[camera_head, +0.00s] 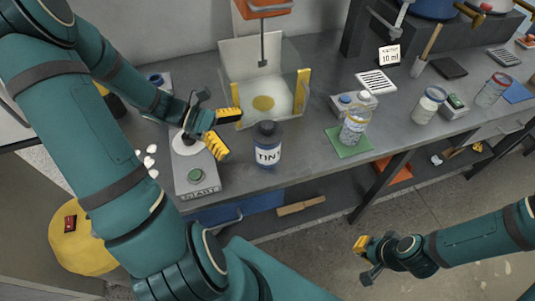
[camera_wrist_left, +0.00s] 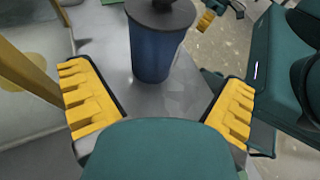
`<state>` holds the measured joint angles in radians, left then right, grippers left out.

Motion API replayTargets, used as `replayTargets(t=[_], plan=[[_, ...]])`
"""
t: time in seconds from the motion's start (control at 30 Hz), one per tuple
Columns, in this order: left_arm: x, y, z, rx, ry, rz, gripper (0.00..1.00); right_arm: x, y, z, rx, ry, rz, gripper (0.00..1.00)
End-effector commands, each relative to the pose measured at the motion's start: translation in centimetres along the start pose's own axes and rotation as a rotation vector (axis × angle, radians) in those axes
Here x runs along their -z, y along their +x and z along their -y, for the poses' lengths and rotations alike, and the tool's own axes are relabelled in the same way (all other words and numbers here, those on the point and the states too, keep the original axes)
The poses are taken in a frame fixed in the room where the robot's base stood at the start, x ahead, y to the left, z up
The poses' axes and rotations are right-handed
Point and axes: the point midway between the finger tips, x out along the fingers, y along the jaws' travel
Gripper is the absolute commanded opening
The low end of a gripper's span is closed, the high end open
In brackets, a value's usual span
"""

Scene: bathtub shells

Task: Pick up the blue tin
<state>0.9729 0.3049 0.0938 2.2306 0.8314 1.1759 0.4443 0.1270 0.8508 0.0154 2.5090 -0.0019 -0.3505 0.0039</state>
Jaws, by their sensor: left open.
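The blue tin (camera_head: 267,152) stands upright on the grey bench. It has a dark lid and a white label reading TIN. My left gripper (camera_head: 222,131) is left of the tin, open and empty, with its yellow fingers apart and pointing toward it. In the left wrist view the tin (camera_wrist_left: 155,52) stands ahead of the open left gripper (camera_wrist_left: 158,104), roughly centred between the two fingers and beyond their tips. My right gripper (camera_head: 364,258) hangs low at the right, away from the bench; its finger opening is unclear.
Behind the tin is a clear-walled station (camera_head: 263,85) with yellow posts. A grey START box (camera_head: 197,177) with a green button lies left of the tin. The bench's front edge is close to the tin.

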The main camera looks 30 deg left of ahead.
Motion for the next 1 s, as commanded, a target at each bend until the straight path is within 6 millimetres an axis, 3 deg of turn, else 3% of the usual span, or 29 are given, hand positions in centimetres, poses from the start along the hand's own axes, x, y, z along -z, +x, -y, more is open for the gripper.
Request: replayTargets(t=[0.1, 0.37, 0.7, 1.0], plan=[[0.1, 2.0, 0.0, 0.003, 0.001, 0.002, 1.0, 0.1, 0.6, -0.2, 0.0, 0.0, -0.003, 0.0], [0.0, 3.8, -0.1, 0.002, 0.001, 0.001, 1.0, 0.1, 0.9, -0.3, 0.0, 0.0, -0.005, 0.0], [-0.1, 8.1, -0.4, 0.002, 0.0, 0.001, 1.0, 0.3, 2.4, -0.9, -0.001, -0.001, -0.012, 0.0], [-0.2, 8.5, -0.5, 0.0, 0.0, -0.001, 1.0, 0.3, 2.3, -0.9, -0.001, -0.001, -0.013, 0.0]])
